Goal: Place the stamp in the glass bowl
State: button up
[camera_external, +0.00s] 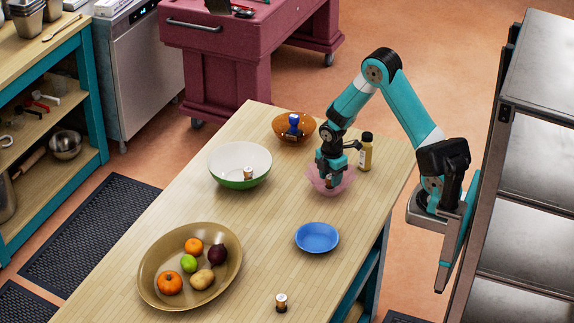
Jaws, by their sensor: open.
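A blue-handled object (294,121) that looks like the stamp stands in the amber bowl (281,131) at the back of the table. A pink, see-through bowl (316,187), which looks like glass, stands to its front right. My gripper (328,184) points down into the pink bowl, and its jaws are open. Something small and brownish shows by the fingertips, but I cannot tell whether it is a separate object. The gripper hides part of the pink bowl's inside.
A mustard-coloured bottle (365,154) stands close right of my gripper. A white-and-green bowl (240,183) holds a small jar-like object (248,173). A blue plate (317,238), a fruit bowl (151,289) and another small jar-like object (281,303) stand nearer. The table's middle is clear.

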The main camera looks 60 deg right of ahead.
notch_tip(320, 180, up, 8)
jog(key=shift+r+b, duration=0.2)
jog(key=shift+b, duration=0.15)
jog(key=s+a+r+m+y, duration=0.2)
jog(key=s+a+r, duration=0.3)
jog(key=s+a, duration=0.5)
jog(key=s+a+r+m+y, duration=0.2)
jog(key=s+a+r+m, duration=0.2)
jog(key=s+a, duration=0.6)
jog(key=shift+a+r, duration=0.6)
jog(key=shift+r, duration=0.15)
